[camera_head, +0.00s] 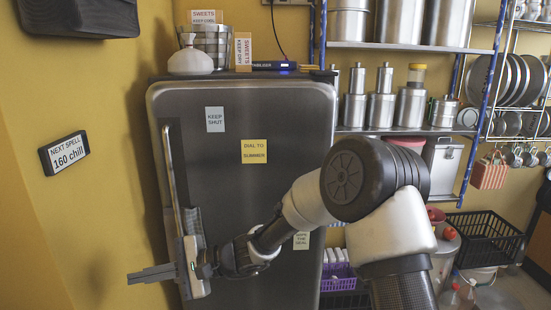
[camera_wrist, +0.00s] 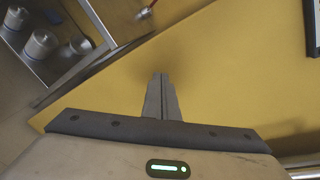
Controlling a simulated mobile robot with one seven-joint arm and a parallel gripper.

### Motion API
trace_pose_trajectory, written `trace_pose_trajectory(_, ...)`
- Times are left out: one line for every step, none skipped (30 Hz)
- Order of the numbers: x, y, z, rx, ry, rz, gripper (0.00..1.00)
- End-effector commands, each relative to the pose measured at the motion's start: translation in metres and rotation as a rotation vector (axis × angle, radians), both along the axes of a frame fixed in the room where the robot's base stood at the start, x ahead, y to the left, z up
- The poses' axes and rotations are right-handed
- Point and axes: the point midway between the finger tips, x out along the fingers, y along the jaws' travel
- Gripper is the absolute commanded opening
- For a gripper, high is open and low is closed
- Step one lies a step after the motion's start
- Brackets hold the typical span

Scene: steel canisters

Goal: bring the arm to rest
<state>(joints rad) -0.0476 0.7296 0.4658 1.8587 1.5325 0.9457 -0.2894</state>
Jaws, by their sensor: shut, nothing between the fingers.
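My arm reaches in from the lower right in the head view, bent at the elbow, with the forearm crossing in front of the grey fridge (camera_head: 285,130). My gripper (camera_head: 135,274) is at the lower left of that view, its fingers pointing left towards the yellow wall, in front of the lower end of the fridge's handle (camera_head: 172,165). Whether it touches the handle I cannot tell. In the wrist view my gripper (camera_wrist: 161,80) has its fingers together and empty, with the yellow wall (camera_wrist: 225,65) behind them.
A shelf rack (camera_head: 400,130) with steel canisters stands right of the fridge. A black crate (camera_head: 480,238) and a purple basket (camera_head: 338,277) are low at the right.

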Motion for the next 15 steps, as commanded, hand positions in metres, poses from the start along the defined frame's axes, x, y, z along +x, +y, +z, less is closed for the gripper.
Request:
trace_pose_trajectory(-0.012, -0.019, 0.013, -0.071, -0.085, 0.044, 0.0)
trace_pose_trajectory(-0.019, -0.03, 0.017, -0.113, -0.129, 0.07, 0.0)
trace_pose_trajectory(-0.028, -0.046, 0.022, -0.171, -0.186, 0.102, 0.0)
trace_pose_trajectory(-0.034, -0.058, 0.026, -0.216, -0.227, 0.123, 0.0)
trace_pose_trajectory(-0.04, -0.072, 0.029, -0.262, -0.267, 0.144, 0.0)
trace_pose_trajectory(-0.047, -0.09, 0.033, -0.324, -0.319, 0.167, 0.0)
trace_pose_trajectory(-0.053, -0.104, 0.036, -0.37, -0.356, 0.184, 0.0)
trace_pose_trajectory(-0.058, -0.119, 0.04, -0.417, -0.394, 0.197, 0.0)
trace_pose_trajectory(-0.065, -0.139, 0.044, -0.481, -0.441, 0.214, 0.0)
trace_pose_trajectory(-0.07, -0.155, 0.047, -0.529, -0.474, 0.223, 0.0)
trace_pose_trajectory(-0.075, -0.17, 0.05, -0.577, -0.509, 0.234, 0.0)
trace_pose_trajectory(-0.081, -0.192, 0.054, -0.642, -0.55, 0.242, 0.0)
trace_pose_trajectory(-0.086, -0.208, 0.058, -0.69, -0.581, 0.246, 0.0)
trace_pose_trajectory(-0.091, -0.224, 0.061, -0.739, -0.61, 0.25, 0.0)
trace_pose_trajectory(-0.098, -0.246, 0.066, -0.803, -0.648, 0.252, 0.0)
